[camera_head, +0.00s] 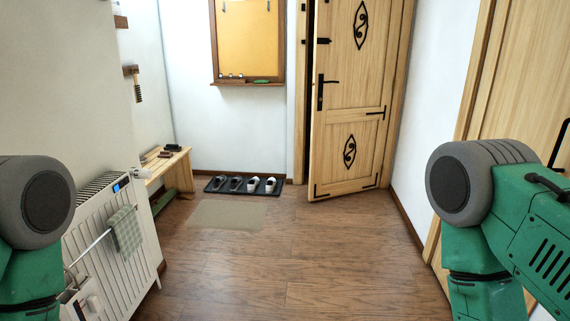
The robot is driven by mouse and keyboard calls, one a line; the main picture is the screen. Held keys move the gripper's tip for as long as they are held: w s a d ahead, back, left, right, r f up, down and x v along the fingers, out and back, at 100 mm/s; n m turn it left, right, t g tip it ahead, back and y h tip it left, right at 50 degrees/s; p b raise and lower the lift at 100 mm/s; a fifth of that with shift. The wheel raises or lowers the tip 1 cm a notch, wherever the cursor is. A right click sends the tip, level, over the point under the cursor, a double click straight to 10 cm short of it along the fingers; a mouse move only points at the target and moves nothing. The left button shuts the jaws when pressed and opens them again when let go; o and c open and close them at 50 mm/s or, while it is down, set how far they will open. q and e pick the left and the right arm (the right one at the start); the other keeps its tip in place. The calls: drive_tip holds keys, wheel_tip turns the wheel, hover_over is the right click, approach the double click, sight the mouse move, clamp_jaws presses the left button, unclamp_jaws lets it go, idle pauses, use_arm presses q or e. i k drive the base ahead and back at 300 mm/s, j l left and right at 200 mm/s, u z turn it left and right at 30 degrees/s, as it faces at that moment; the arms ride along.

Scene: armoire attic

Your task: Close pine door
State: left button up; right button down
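The pine door (349,104) stands at the back of the room, right of centre. It is ajar, with a dark gap along its left edge. It has black ornaments, black hinge straps on its right side and a black handle (321,92) near its left edge. My green and grey arms show at the left and right edges of the view, both well short of the door. Neither gripper is in view.
A shoe tray (210,187) with shoes lies left of the door, by a doormat (226,214). A bench (172,168) and a white radiator (111,247) line the left. Another wooden door (541,90) is at the right. The middle floor is clear.

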sight(349, 125)
drive_tip(key=i+z, duration=0.4)
drive_tip(key=i, duration=1.65)
